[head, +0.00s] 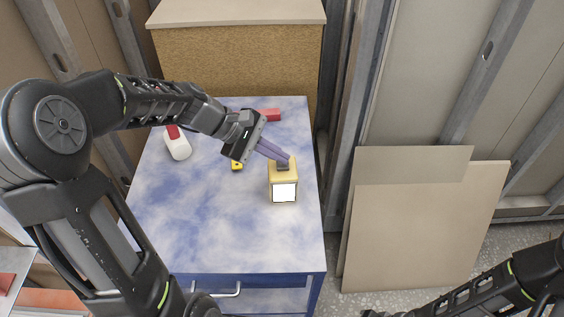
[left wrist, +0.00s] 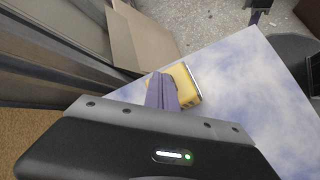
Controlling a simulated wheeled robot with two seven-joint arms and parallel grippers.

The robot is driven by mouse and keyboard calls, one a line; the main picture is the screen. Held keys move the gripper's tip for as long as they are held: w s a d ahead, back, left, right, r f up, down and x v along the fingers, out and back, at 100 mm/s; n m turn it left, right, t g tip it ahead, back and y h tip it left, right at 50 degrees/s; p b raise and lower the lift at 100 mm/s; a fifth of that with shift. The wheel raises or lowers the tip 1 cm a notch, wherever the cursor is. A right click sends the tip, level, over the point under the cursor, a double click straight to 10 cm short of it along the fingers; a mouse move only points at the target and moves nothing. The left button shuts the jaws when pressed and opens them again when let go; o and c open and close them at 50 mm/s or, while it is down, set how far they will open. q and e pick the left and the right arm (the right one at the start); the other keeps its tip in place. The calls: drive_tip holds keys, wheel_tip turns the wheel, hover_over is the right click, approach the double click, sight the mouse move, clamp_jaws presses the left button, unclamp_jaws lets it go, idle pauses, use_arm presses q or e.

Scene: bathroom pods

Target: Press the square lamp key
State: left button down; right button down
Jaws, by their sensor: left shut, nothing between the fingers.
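A small yellow box (head: 272,185) stands on the blue-and-white cabinet top near its right edge. Its front has a bright white square panel (head: 284,193). A dark grey key (head: 282,166) sits on its top. My left gripper (head: 287,158) is shut and empty, its purple fingers pointing down at the key from the upper left. The fingertips are at or just above the key; I cannot tell whether they touch. In the left wrist view the fingers (left wrist: 161,92) overlap the yellow box (left wrist: 188,86) and hide the key. My right gripper is out of view.
On the cabinet top (head: 220,235) lie a white bottle with a red cap (head: 178,146), a red block (head: 268,115) and a small yellow-and-black item (head: 237,165). A tan box (head: 240,65) stands behind. Panels (head: 420,220) lean at right. The front of the top is clear.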

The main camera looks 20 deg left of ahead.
sight(278, 164)
use_arm(q)
drive_tip(key=shift+f, duration=0.2)
drive_tip(key=shift+r, duration=0.1)
drive_tip(key=shift+r+p, duration=0.5)
drive_tip(key=shift+r, duration=0.1)
drive_tip(key=shift+r, duration=0.1)
wheel_tip(278, 164, up, 6)
drive_tip(key=p, duration=0.5)
idle(0.6)
